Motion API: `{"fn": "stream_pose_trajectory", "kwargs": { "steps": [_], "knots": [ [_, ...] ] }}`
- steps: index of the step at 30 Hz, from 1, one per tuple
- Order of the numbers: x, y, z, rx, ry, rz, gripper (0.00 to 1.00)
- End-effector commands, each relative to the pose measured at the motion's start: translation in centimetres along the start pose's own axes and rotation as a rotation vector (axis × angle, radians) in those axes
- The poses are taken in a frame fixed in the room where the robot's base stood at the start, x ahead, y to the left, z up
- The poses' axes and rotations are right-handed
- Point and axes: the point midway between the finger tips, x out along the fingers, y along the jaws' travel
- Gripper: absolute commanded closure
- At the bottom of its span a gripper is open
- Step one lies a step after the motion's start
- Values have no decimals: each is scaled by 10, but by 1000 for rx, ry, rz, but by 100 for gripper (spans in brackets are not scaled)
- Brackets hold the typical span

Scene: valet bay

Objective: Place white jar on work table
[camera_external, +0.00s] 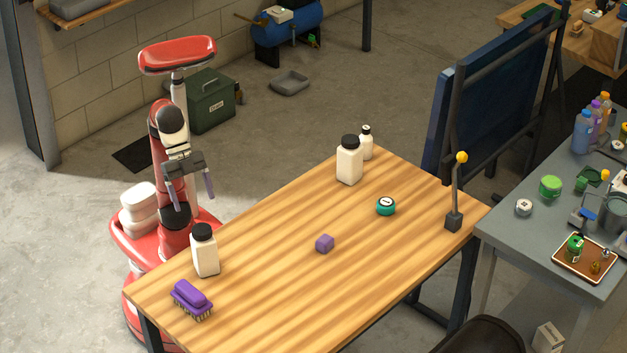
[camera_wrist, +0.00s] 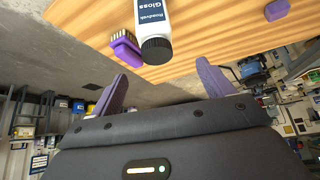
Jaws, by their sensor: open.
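Several white containers with black caps stand upright on the wooden table. The nearest white jar (camera_external: 205,255) is at the table's left end, beside my base. A larger white jar (camera_external: 349,163) and a smaller white bottle (camera_external: 366,145) stand at the far end. I cannot tell which is the task's jar. My gripper (camera_external: 189,184) is open and empty, raised beyond the table's left edge, apart from the jars. In the wrist view my gripper (camera_wrist: 160,85) shows two spread purple fingers, with the near jar (camera_wrist: 183,17) ahead, its label partly reading "Gloss". The wooden table (camera_external: 270,280) is probably the work table.
A purple brush (camera_external: 191,298) lies close to the near jar. A purple cube (camera_external: 325,243), a teal round item (camera_external: 386,206) and a yellow-knobbed lever (camera_external: 454,215) are on the table. The table's middle has free room. A cluttered grey bench (camera_external: 510,240) stands right.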

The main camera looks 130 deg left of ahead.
Motion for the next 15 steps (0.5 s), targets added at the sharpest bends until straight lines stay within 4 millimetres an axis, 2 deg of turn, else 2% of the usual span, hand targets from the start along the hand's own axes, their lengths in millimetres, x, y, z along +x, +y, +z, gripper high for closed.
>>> {"fn": "stream_pose_trajectory", "kwargs": {
  "steps": [5, 9, 15],
  "knots": [
    [20, -42, 52, -36, -18, -46, 20],
    [49, -80, 119, -81, -34, -81, 20],
    [97, -117, 228, -157, -55, -115, 20]
  ]
}}
